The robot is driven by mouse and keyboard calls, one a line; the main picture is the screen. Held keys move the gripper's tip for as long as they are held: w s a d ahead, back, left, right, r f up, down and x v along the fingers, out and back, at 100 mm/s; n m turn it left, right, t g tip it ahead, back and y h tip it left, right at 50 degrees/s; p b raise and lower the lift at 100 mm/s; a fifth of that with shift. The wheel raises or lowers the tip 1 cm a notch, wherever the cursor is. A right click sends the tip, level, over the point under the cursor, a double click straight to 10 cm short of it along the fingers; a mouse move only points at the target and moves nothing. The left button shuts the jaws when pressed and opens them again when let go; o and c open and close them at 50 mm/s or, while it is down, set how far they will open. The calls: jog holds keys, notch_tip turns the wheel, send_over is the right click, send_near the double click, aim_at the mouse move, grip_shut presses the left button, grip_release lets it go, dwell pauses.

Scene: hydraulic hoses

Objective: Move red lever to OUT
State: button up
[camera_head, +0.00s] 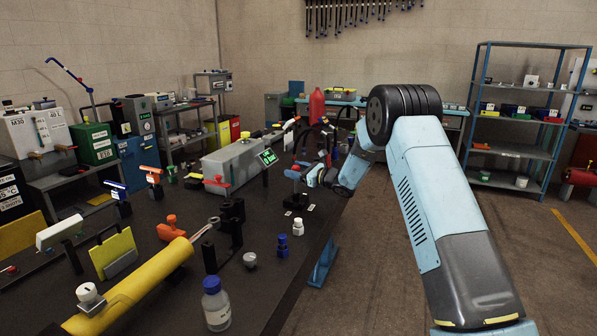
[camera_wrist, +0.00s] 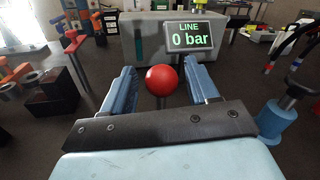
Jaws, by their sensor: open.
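The red ball knob (camera_wrist: 162,80), which looks like the end of the red lever, sits between my gripper's two blue fingers in the wrist view. My gripper (camera_wrist: 163,88) is open, with a finger on each side of the knob and a visible gap to each. Part of a dark stem shows under the knob; the lever's base and any OUT marking are hidden. In the head view my gripper (camera_head: 302,174) is at the bench's right edge, small and partly hidden by its own links.
A grey box (camera_head: 235,163) stands left of my gripper. A display (camera_wrist: 188,38) behind the knob reads LINE 0 bar. Red-orange handles (camera_wrist: 72,42) stand at left in the wrist view. A blue fitting (camera_wrist: 277,120) and dark hoses are at right. Bottles stand on the nearer bench.

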jog(key=shift+c, duration=0.2)
grip_shut()
dwell(0.3)
